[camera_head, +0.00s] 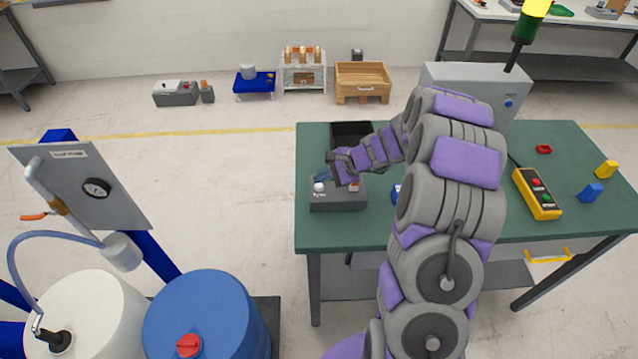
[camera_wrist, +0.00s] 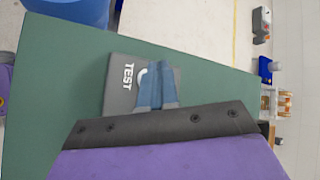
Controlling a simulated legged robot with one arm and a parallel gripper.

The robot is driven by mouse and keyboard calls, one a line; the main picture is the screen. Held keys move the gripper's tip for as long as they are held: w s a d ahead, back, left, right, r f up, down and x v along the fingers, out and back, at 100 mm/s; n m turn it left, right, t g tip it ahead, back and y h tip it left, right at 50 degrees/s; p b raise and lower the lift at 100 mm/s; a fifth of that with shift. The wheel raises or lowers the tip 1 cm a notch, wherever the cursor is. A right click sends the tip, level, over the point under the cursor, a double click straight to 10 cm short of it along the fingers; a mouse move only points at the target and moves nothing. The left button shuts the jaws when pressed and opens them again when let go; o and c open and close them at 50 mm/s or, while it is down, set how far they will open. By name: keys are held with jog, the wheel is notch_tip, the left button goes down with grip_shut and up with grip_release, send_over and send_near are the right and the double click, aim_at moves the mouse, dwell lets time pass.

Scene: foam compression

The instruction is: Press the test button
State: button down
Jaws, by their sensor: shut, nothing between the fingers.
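A dark grey box (camera_head: 338,203) sits at the left front part of the green table. It has a white round part (camera_head: 319,187) on its top left and a small red part (camera_head: 354,187) on its right. In the wrist view the box (camera_wrist: 121,97) carries the word TEST. My gripper (camera_head: 322,174) is over the back left of the box, near the white part. In the wrist view my gripper (camera_wrist: 161,66) is shut and empty, its blue fingers covering part of the box and part of a white mark or button. I cannot tell whether the fingertips touch anything.
A black tray (camera_head: 350,128) lies behind the box on the green table (camera_head: 345,231). A grey cabinet (camera_head: 475,80) stands behind my arm. Drums (camera_head: 205,320) stand at the lower left.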

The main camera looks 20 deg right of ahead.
aim_at(322, 187)
jog(key=shift+r+p, duration=1.9)
jog(key=shift+r, duration=0.8)
